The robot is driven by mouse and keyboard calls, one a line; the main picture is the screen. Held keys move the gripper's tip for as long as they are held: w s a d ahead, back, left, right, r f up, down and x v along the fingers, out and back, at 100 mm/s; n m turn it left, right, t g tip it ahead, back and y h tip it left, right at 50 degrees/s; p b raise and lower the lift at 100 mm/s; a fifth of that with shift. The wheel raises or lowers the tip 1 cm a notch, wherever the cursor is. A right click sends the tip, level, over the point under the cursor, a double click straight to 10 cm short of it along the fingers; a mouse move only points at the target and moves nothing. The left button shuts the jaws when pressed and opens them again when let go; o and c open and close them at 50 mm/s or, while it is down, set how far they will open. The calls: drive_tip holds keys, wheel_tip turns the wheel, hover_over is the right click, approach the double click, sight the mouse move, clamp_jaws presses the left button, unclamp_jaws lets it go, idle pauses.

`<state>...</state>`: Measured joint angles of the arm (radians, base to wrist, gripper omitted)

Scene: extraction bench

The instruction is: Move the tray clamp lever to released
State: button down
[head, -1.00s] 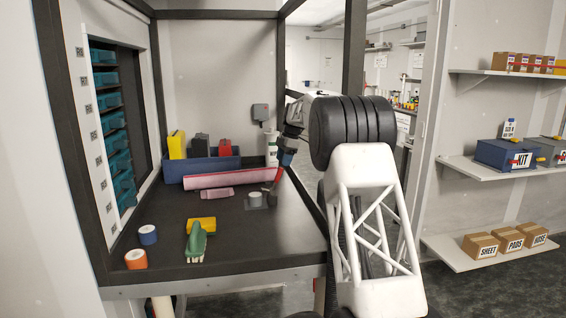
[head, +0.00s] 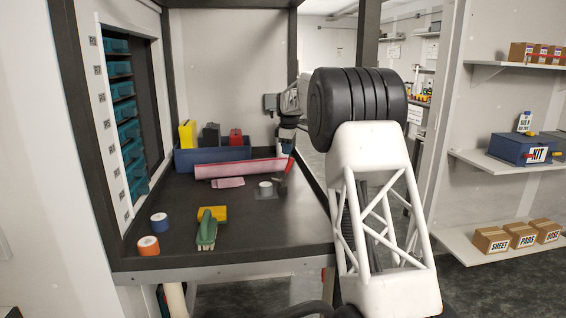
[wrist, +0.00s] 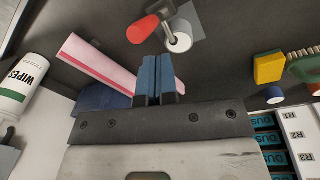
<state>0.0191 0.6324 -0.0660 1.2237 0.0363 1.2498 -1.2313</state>
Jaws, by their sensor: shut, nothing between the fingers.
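The tray clamp lever has a red grip (head: 289,164) standing up at a slant on the bench. In the wrist view the red grip (wrist: 143,28) is joined by a short metal rod to a pale round piece (wrist: 178,37) on a grey plate. The same pale round piece (head: 265,184) shows left of the grip in the head view. My gripper (head: 287,146) is above the grip; in the wrist view its blue fingers (wrist: 158,62) are together and empty, with the grip just beyond their tips. I see no contact.
A pink roll (head: 240,168) and a blue bin (head: 185,160) lie behind. A white wipes tub (wrist: 18,85) shows in the wrist view. A green brush (head: 207,232), a yellow sponge (head: 219,213) and tape rolls (head: 148,245) lie in front. The bench's right front is clear.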

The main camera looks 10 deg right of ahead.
drive_tip(key=s+a+r+m+t+h, duration=0.3)
drive_tip(key=a+m, duration=0.5)
drive_tip(key=m, duration=0.4)
drive_tip(key=shift+s+a+r+m+t+h, duration=0.3)
drive_tip(key=shift+s+r+t+h, duration=0.1)
drive_tip(key=shift+s+r+h, duration=0.3)
drive_tip(key=shift+w+d, duration=0.1)
drive_tip(key=shift+d+r+x, duration=0.15)
drive_tip(key=shift+d+x, duration=0.3)
drive_tip(key=shift+x, duration=1.65)
drive_tip(key=shift+d+r+x, duration=0.15)
drive_tip(key=shift+d+x, duration=0.3)
drive_tip(key=shift+x, duration=1.65)
drive_tip(key=shift+d+r+x, duration=0.15)
drive_tip(key=shift+d+x, duration=0.3)
drive_tip(key=shift+x, duration=1.65)
